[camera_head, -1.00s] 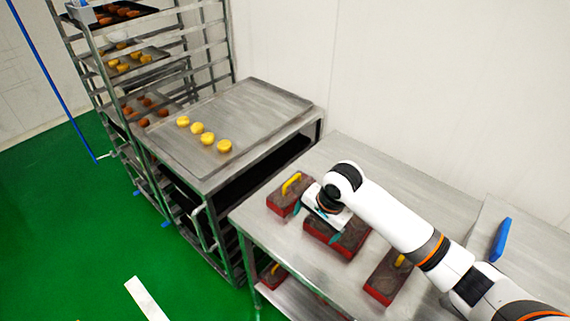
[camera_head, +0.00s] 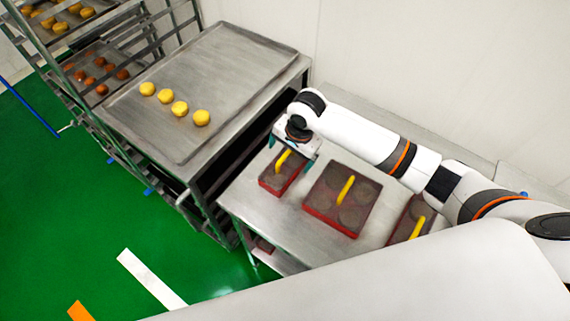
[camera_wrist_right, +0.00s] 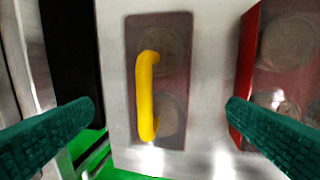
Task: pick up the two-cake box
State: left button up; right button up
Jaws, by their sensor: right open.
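The two-cake box (camera_head: 279,181) is the smallest red box, with a dark see-through top and a yellow handle (camera_head: 282,161). It sits on the steel table near its left end. In the right wrist view the box (camera_wrist_right: 174,125) shows two round cakes under its lid, and the handle (camera_wrist_right: 145,95) runs lengthwise. My right gripper (camera_head: 291,152) is over the box, open and empty. In the wrist view its teal fingers (camera_wrist_right: 162,108) stand left and right of the box, with the handle between them. My left gripper is not in view.
A larger red box (camera_head: 365,194) with several cakes stands to the right, close to the right finger in the wrist view. Another red box (camera_head: 409,212) lies beyond it. A tray (camera_head: 228,75) with yellow cakes is on the rack's table at left. A wall stands behind.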

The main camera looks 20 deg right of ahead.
aim_at(286, 163)
jog(key=shift+w+a+f+p, duration=0.1)
jog(key=shift+w+f+p, duration=0.1)
jog(key=shift+f, duration=0.25)
jog(key=shift+w+a+f+p, duration=0.1)
jog(key=shift+f+p, duration=0.05)
jog(key=shift+f, duration=0.3)
jog(key=shift+w+a+f, duration=0.1)
jog(key=shift+w+f, duration=0.1)
jog(key=shift+f, duration=1)
jog(key=shift+w+f, duration=0.1)
jog(key=shift+f, duration=0.3)
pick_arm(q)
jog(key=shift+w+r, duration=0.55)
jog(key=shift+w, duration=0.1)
pick_arm(e)
jog(key=c, duration=1.1)
